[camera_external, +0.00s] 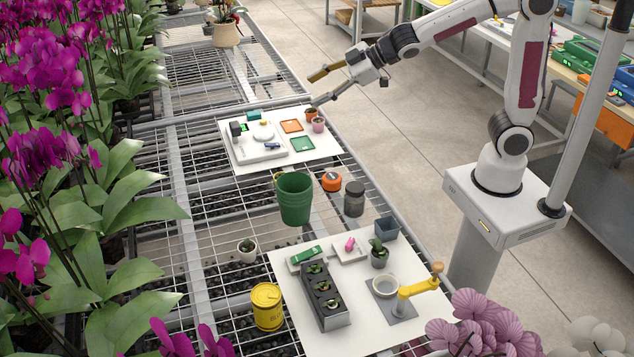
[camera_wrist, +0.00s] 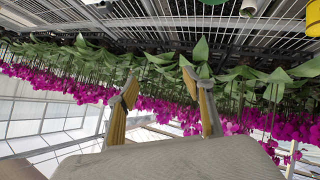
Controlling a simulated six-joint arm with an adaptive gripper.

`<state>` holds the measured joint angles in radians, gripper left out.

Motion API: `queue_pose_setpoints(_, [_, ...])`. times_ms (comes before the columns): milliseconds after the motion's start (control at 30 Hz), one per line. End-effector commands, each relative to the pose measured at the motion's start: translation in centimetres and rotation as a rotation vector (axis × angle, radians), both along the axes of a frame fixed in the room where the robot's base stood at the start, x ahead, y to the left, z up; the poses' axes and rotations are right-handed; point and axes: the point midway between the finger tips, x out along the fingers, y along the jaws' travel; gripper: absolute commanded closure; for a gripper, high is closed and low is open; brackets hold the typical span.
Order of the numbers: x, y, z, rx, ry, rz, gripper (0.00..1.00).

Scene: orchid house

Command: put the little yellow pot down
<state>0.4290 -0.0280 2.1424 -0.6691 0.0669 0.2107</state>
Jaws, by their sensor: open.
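My gripper (camera_external: 314,91) is open, its fingers spread over the floor beside the far end of the wire bench. In the wrist view its two yellow-padded fingers (camera_wrist: 158,80) stand apart with nothing between them. A small yellow thing (camera_external: 263,123) is on the scale's round white pan on the far white board; it is too small to tell whether it is the little yellow pot. Another bit of yellow (camera_external: 277,177) shows beside the green bucket, mostly hidden.
The far board (camera_external: 322,153) also bears a scale (camera_external: 262,152), orange (camera_external: 291,126) and green (camera_external: 302,144) trays and two small plant pots (camera_external: 318,125). A green bucket (camera_external: 295,200), orange reel (camera_external: 332,181) and grey jar (camera_external: 354,198) stand between the boards. Orchids line the left.

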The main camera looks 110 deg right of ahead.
Motion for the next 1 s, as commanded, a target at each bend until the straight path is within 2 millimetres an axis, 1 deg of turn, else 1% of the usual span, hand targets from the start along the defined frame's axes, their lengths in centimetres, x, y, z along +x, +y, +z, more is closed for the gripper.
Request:
queue_pose_setpoints(33, [-0.9, 1.1, 0.5, 0.008, 0.004, -0.005, 0.49])
queue_pose_setpoints(133, [-2.7, 2.9, 0.8, 0.033, 0.024, -0.022, 0.49])
queue_pose_setpoints(400, [-8.3, 8.2, 0.8, 0.115, 0.088, -0.043, 0.49])
queue_pose_setpoints(667, [-14.3, 13.5, -0.4, 0.213, 0.167, -0.031, 0.49])
queue_pose_setpoints(1000, [-22.8, 20.4, -3.0, 0.351, 0.296, 0.038, 0.49])
